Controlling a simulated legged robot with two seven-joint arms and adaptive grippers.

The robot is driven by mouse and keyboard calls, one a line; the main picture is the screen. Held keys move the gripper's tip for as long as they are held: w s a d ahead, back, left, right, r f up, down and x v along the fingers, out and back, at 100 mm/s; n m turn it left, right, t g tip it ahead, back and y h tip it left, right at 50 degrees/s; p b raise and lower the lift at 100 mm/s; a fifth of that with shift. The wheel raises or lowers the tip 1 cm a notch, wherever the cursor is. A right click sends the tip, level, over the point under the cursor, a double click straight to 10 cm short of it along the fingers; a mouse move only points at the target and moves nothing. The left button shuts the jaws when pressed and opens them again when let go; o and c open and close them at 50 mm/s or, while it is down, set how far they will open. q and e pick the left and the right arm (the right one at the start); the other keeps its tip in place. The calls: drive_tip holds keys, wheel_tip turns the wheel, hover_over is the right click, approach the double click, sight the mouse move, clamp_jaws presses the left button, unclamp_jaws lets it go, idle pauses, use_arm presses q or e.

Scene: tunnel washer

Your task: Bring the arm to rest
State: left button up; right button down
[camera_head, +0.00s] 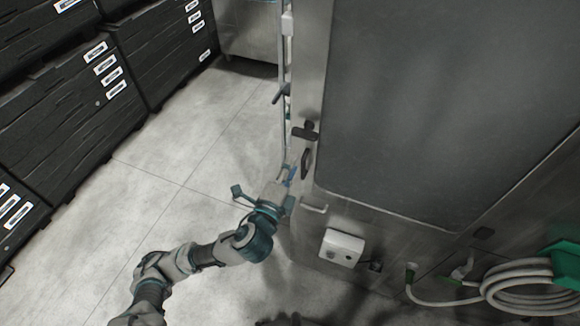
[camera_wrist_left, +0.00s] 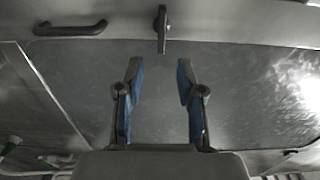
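My left arm comes in from the lower left in the head view. Its gripper (camera_head: 288,177) is beside the left edge of the steel washer (camera_head: 400,90), close to a dark handle (camera_head: 306,163). In the left wrist view the two blue-padded fingers of the left gripper (camera_wrist_left: 160,82) stand apart with nothing between them. A dark upright latch (camera_wrist_left: 162,30) and a dark bar handle (camera_wrist_left: 70,28) on the washer lie beyond the fingertips. I cannot tell whether any finger touches the washer. My right gripper is not in view.
Stacked black crates (camera_head: 70,100) with white labels line the left side. A white control box (camera_head: 342,247) sits on the washer's lower front. A coiled pale hose (camera_head: 520,284) hangs at the lower right. Tiled floor (camera_head: 185,150) between crates and washer is clear.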

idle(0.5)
